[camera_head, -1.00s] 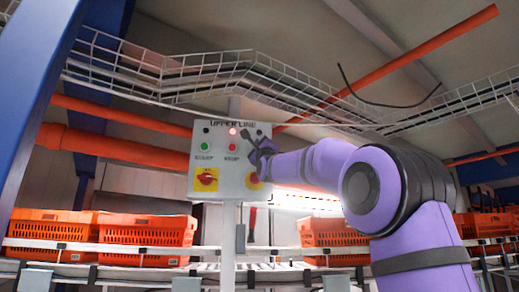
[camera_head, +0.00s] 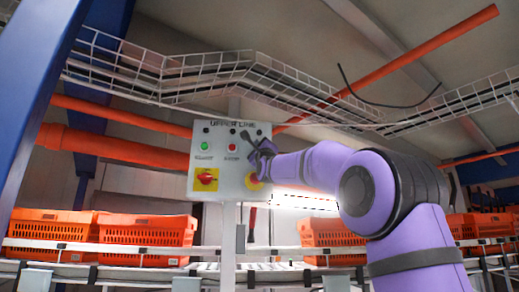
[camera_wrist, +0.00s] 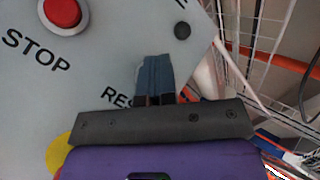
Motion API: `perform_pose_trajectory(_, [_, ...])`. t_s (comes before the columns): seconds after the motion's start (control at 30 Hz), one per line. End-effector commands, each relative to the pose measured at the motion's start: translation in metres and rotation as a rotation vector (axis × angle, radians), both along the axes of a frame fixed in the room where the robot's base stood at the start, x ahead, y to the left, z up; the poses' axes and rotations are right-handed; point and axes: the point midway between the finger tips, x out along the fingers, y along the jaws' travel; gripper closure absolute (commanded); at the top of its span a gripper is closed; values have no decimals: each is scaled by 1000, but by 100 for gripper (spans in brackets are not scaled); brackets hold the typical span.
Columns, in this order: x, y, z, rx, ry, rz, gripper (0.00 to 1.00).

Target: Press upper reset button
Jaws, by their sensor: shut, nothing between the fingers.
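The grey control panel (camera_head: 222,187), headed "UPPER LINE", stands on a post. It has a green button (camera_head: 204,146), a red stop button (camera_head: 232,148) and a red rotary switch on a yellow plate (camera_head: 206,178). In the wrist view the stop button (camera_wrist: 62,12) is at top left. A label starting "RES" (camera_wrist: 116,97) is partly covered by my gripper. My gripper (camera_head: 246,136) is shut and empty, at the panel's right part; it also shows in the wrist view (camera_wrist: 154,68). The reset button itself is hidden behind the fingers. Whether they touch it I cannot tell.
A wire cable tray (camera_head: 210,82) and orange pipes (camera_head: 130,148) run above and behind the panel. Orange totes (camera_head: 146,230) stand on a conveyor below, left and right (camera_head: 321,232). A second yellow plate (camera_head: 252,183) sits low on the panel beside my arm.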

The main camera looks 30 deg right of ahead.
Motion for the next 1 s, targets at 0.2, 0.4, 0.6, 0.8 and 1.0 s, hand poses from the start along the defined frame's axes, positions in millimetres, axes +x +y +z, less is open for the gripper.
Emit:
perform_pose_trajectory(0.2, [0,0,-1,1,1,0,100])
perform_pose_trajectory(0.4, [-4,2,-1,1,1,0,100])
perform_pose_trajectory(0.6, [-13,7,-1,0,1,0,100])
perform_pose_trajectory(0.8, [-15,8,-1,1,2,0,100])
perform_pose_trajectory(1.0, [-16,8,-1,0,1,0,100])
